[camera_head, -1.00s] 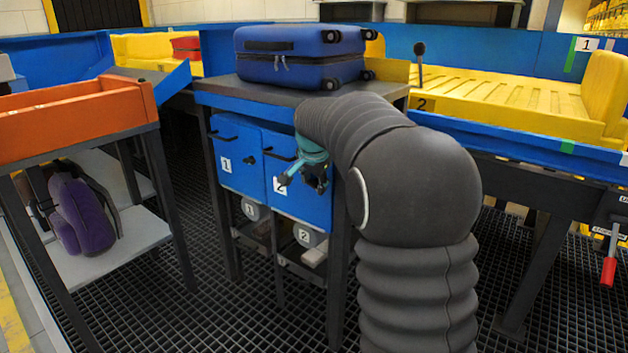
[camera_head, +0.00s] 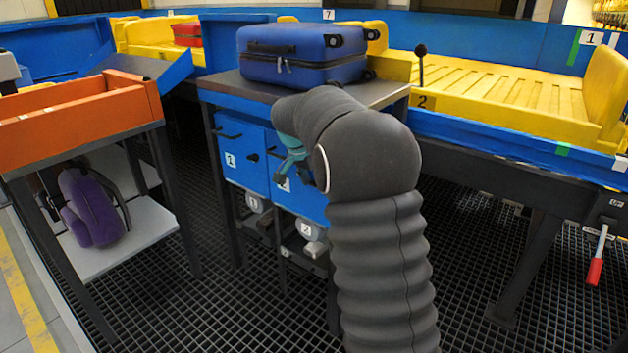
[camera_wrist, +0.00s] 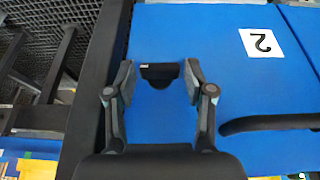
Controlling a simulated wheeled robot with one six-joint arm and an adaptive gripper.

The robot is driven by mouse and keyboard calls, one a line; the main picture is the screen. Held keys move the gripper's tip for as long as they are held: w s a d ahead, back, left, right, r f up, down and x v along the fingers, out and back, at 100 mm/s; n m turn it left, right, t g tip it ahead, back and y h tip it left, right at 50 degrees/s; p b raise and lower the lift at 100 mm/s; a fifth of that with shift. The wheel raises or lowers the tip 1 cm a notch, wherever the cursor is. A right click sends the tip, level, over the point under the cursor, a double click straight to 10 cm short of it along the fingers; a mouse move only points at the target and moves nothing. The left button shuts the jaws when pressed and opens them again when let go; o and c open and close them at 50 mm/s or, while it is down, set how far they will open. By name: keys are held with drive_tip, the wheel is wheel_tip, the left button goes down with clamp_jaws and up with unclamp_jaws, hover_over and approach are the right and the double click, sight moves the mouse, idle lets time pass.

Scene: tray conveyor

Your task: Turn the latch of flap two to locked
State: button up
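Flap two (camera_head: 306,205) is the right one of two blue flaps under the dark tabletop; my arm covers much of it. In the wrist view its blue face (camera_wrist: 220,90) fills the middle, with a sideways "2" label (camera_wrist: 262,42) and a black bar handle (camera_wrist: 270,123). The small black latch (camera_wrist: 160,72) shows between my fingertips, its long side running from finger to finger. My gripper (camera_wrist: 160,80) is open, with a gap on each side of the latch. In the head view my gripper (camera_head: 290,165) is in front of flap two, and the latch is hidden.
Flap one (camera_head: 243,170) is beside it on the left, with its own latch and handle. A blue suitcase (camera_head: 300,68) lies on the tabletop above. A dark table leg (camera_wrist: 98,80) runs close beside my gripper in the wrist view. An orange tray (camera_head: 80,118) stands at left.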

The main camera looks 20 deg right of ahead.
drive_tip(key=shift+o, duration=0.3)
drive_tip(key=v, duration=1.2)
drive_tip(key=shift+d, duration=0.1)
drive_tip(key=s+a+f+n+y, duration=0.2)
drive_tip(key=s+a+f+n, duration=0.1)
drive_tip(key=s+f+n, duration=0.35)
drive_tip(key=s+a+n+t+y, duration=0.1)
drive_tip(key=s+n, duration=0.1)
drive_tip(key=s, duration=1.3)
drive_tip(key=s+a+f+n+t+y, duration=0.1)
drive_tip(key=s+n+t, duration=0.1)
drive_tip(key=s, duration=1.3)
drive_tip(key=shift+s+a+f+n, duration=0.3)
drive_tip(key=shift+s+n, duration=0.05)
